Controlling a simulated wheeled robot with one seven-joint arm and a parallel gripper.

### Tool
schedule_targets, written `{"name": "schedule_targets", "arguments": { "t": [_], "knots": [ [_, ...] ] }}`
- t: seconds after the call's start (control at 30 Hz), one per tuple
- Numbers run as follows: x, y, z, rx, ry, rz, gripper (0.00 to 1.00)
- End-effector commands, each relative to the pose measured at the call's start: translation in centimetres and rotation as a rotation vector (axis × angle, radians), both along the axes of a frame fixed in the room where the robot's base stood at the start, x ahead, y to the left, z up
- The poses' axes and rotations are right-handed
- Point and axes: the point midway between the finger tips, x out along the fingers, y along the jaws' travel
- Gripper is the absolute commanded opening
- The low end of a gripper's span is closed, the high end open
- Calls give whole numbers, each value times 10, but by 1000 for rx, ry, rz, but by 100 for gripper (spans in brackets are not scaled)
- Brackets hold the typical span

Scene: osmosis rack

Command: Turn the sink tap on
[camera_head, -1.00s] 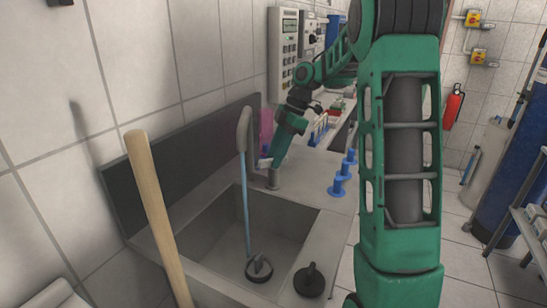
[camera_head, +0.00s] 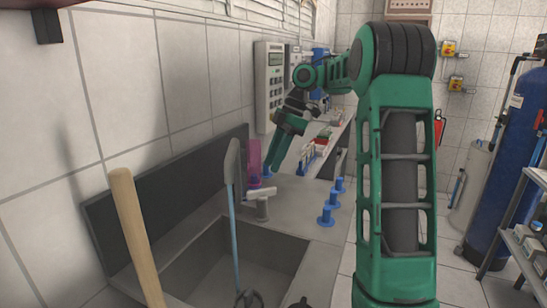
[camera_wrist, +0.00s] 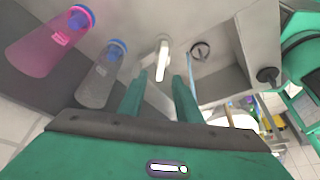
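The sink tap (camera_head: 262,208) stands on the counter at the back edge of the sink, with a pale bar (camera_head: 261,193) across its top. In the wrist view the tap (camera_wrist: 162,58) shows as a pale narrow shape just beyond my fingertips. My gripper (camera_head: 273,170) points down just above and behind the tap, and seems apart from it. In the wrist view my gripper (camera_wrist: 158,82) has its two green fingers apart with nothing clearly held between them. The sink basin (camera_head: 275,245) is grey. I cannot see any water running.
A pink bottle (camera_wrist: 45,48) and a clear bottle (camera_wrist: 102,78), both blue-capped, stand near my gripper. A blue-handled tool (camera_head: 234,215) stands in the sink and a wooden pole (camera_head: 135,235) rises in front. Blue pegs (camera_head: 326,215) stand right of the tap. The wall is left.

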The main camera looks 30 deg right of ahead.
Motion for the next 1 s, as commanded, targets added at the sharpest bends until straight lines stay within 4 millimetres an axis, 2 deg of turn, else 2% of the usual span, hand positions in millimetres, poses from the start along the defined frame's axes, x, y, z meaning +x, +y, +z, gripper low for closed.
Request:
{"name": "schedule_targets", "arguments": {
  "t": [0.23, 0.8, 1.0],
  "knots": [
    [-1, -6, 12, 0, -1, -1, 31],
    [-1, -6, 14, -1, 0, -1, 31],
    [-11, 8, 15, -11, 43, -120, 31]
  ]
}}
